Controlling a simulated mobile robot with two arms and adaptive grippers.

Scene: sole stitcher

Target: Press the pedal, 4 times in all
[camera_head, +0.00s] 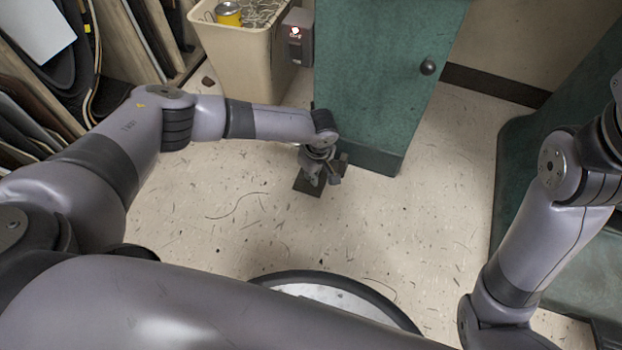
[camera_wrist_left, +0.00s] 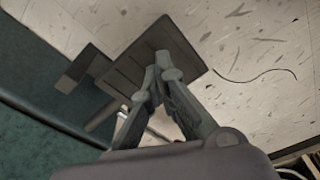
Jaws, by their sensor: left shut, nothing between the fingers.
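The pedal (camera_head: 308,187) is a small dark plate low at the foot of the green cabinet, near the floor. It also shows in the left wrist view (camera_wrist_left: 140,62) as a ribbed dark plate. My left gripper (camera_head: 318,180) is right over the pedal and hides part of it. In the left wrist view my left gripper (camera_wrist_left: 160,60) has its fingertips together with nothing between them, in front of the plate. I cannot tell whether the fingertips touch it. My right arm is at the right edge, and its gripper is not in view.
The green cabinet (camera_head: 375,80) with a round dark knob stands behind the pedal. A grey switch box (camera_head: 297,38) is on its left side, next to a cream bin (camera_head: 245,70) of scraps. Boards and sheets lean at the left. The speckled floor (camera_head: 430,180) around is mostly clear.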

